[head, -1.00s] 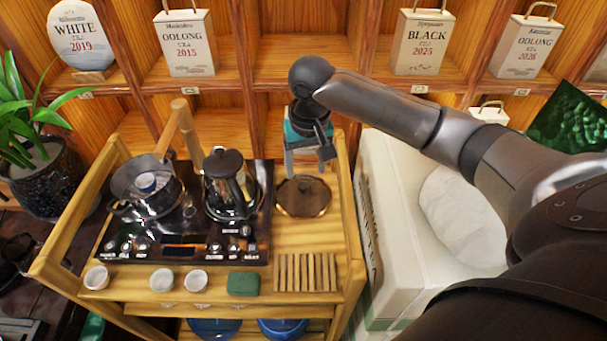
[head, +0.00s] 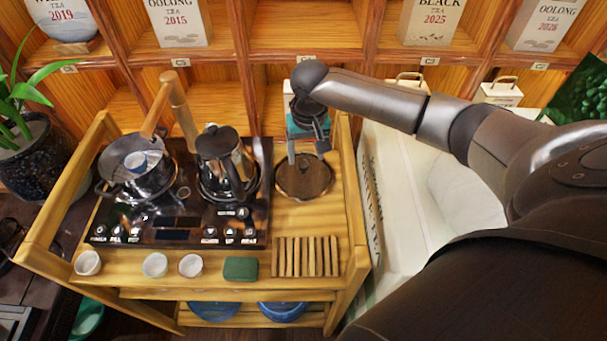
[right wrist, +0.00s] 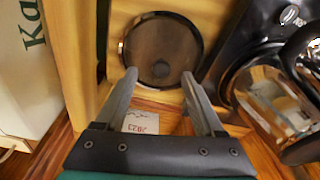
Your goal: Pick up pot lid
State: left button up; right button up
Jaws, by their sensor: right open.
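The pot lid (head: 302,187) is a round brown glass disc with a dark rim and a knob. It lies flat on the wooden cart top, right of the black stove. My right gripper (head: 306,158) is open and empty, just behind and above the lid. I cannot tell the exact height gap. My left gripper is out of view.
A glass kettle (head: 228,165) stands on the stove (head: 178,222) close left of the lid. An open pot (head: 137,181) stands further left. A slatted wooden rack (head: 307,257) and a green block (head: 240,268) lie in front. The cart's side rail (head: 354,205) runs right of the lid.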

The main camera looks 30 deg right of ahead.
aim_at(304, 164)
jog(key=f, duration=0.1)
jog(key=w+f+b, duration=0.1)
jog(key=f, duration=0.2)
jog(key=shift+w+d, duration=0.1)
jog(key=shift+w, duration=0.2)
jog(key=shift+f+b, duration=0.3)
jog(key=shift+f, duration=0.15)
jog(key=shift+c, duration=1.4)
jog(key=shift+d, duration=0.1)
grip_shut()
